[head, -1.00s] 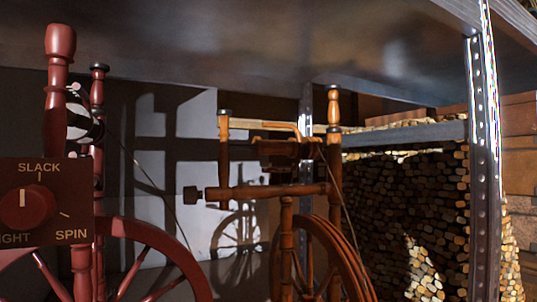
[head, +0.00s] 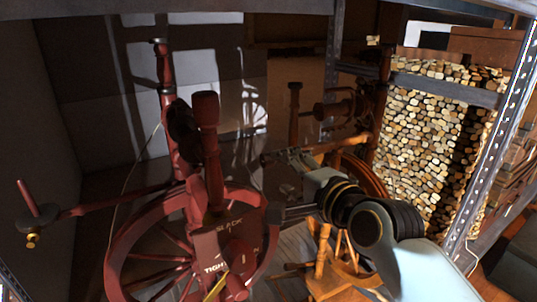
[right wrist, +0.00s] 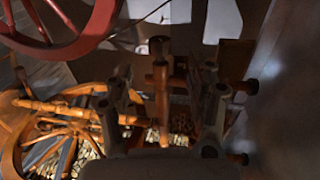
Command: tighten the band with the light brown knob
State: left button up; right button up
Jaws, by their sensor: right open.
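The orange-brown spinning wheel (head: 345,140) stands behind the red one. A knob (head: 266,159) sits at the left end of its horizontal bar; it looks dark brown in the shade. My right gripper (head: 275,185) is open in front of this bar, its fingers pointing left, and partly hides it. In the right wrist view, the bar (right wrist: 161,85) with the brown knob (right wrist: 160,46) at its tip lies between the open fingers of my right gripper (right wrist: 165,95). I cannot tell whether a finger touches it. My left gripper is not in view.
The red spinning wheel (head: 120,262) stands close on the left, with a dial panel (head: 225,245) marked SLACK and TIGHT near my right gripper. A small brass-coloured knob (head: 33,240) is at far left. Metal shelf posts (head: 500,130) and stacked logs (head: 430,130) are at right.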

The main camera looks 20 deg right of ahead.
aim_at(270, 162)
jog(key=b+x, duration=0.1)
jog(key=x, duration=0.7)
jog(key=shift+w, duration=0.2)
jog(key=shift+c, duration=0.3)
